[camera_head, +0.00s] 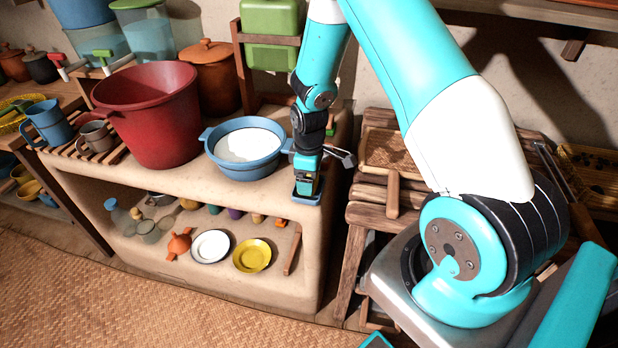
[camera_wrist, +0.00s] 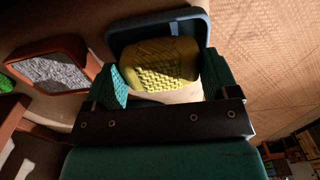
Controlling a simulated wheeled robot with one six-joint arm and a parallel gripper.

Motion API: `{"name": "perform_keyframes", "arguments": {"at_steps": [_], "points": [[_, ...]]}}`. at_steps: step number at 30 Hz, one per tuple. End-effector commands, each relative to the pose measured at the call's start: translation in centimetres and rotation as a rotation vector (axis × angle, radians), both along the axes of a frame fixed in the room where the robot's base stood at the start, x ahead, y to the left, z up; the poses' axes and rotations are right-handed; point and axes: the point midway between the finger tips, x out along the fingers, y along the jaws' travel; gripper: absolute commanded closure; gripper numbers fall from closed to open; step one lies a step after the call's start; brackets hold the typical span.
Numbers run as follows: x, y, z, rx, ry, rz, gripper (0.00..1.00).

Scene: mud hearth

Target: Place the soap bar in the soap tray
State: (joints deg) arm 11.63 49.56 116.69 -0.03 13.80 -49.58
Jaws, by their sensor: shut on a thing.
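The soap bar (camera_wrist: 160,62) is a yellow block with a patterned surface, held between the teal fingers of my gripper (camera_wrist: 170,85) in the wrist view. The dark blue soap tray (camera_wrist: 200,17) lies just beyond, and the soap overlaps its inside in this view. I cannot tell whether the soap touches the tray. In the head view my gripper (camera_head: 306,186) points down over the blue tray (camera_head: 313,200) at the right front corner of the clay counter. My fingers hide the soap there.
A blue basin (camera_head: 243,170) with a white inside stands just left of my gripper. A red tub (camera_head: 150,120) is farther left. A grey pad in an orange-brown frame (camera_wrist: 42,78) lies beside the tray in the wrist view. The counter's front edge is close to the tray.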

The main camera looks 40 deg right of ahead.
Motion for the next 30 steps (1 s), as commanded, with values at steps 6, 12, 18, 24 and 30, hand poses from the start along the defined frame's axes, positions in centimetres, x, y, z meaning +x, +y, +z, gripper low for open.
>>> {"name": "perform_keyframes", "arguments": {"at_steps": [6, 12, 18, 24, 30], "points": [[0.0, 0.0, -0.8, 0.000, -0.001, 0.000, 0.45], [0.0, 0.0, -1.0, 0.000, 0.000, 0.000, 0.45], [0.0, 0.0, -1.0, -0.001, -0.001, 0.000, 0.00], [0.0, 0.0, -0.7, 0.000, -0.001, 0.000, 0.00], [0.1, 0.0, 2.1, -0.001, -0.006, 0.000, 0.00]]}}
